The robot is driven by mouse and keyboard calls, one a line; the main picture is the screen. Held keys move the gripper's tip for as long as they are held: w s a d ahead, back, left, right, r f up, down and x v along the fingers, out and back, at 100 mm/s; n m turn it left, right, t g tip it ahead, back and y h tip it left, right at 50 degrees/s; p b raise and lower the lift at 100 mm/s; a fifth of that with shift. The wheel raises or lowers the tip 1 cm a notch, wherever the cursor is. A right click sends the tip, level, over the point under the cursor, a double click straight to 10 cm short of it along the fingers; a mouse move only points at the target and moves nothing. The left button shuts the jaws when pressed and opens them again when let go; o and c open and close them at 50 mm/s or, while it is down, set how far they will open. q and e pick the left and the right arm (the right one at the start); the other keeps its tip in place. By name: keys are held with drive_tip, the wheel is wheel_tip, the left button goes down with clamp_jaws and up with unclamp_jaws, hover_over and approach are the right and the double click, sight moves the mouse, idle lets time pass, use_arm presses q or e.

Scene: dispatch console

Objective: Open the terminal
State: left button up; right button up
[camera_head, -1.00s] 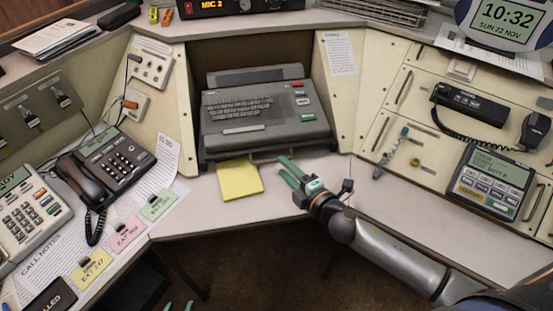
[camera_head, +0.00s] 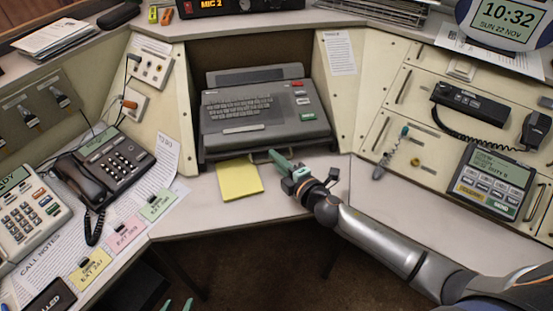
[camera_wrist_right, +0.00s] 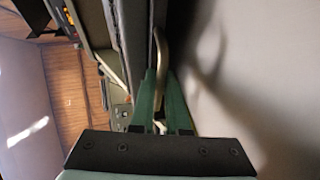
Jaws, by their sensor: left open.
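The grey terminal (camera_head: 262,107) with its keyboard lies in the recess at the middle of the console. A pull handle runs along its front edge, partly hidden by my right gripper in the head view. My right gripper (camera_head: 275,160) is at this front edge, just right of the yellow notes. In the right wrist view its green fingers (camera_wrist_right: 161,95) lie close on either side of the metal handle (camera_wrist_right: 161,45) and appear closed on it. My left gripper (camera_head: 177,304) shows only its green fingertips at the bottom edge, apart and empty, far from the terminal.
A yellow note pad (camera_head: 239,179) lies on the desk before the terminal. A black phone (camera_head: 105,165) and paper tags are at left. A handset (camera_head: 470,104) and a small screen unit (camera_head: 492,182) are at right. The desk right of the notes is mostly clear.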

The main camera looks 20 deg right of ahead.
clamp_jaws()
use_arm(q)
drive_tip(key=shift+s, duration=0.15)
idle(0.4)
idle(0.5)
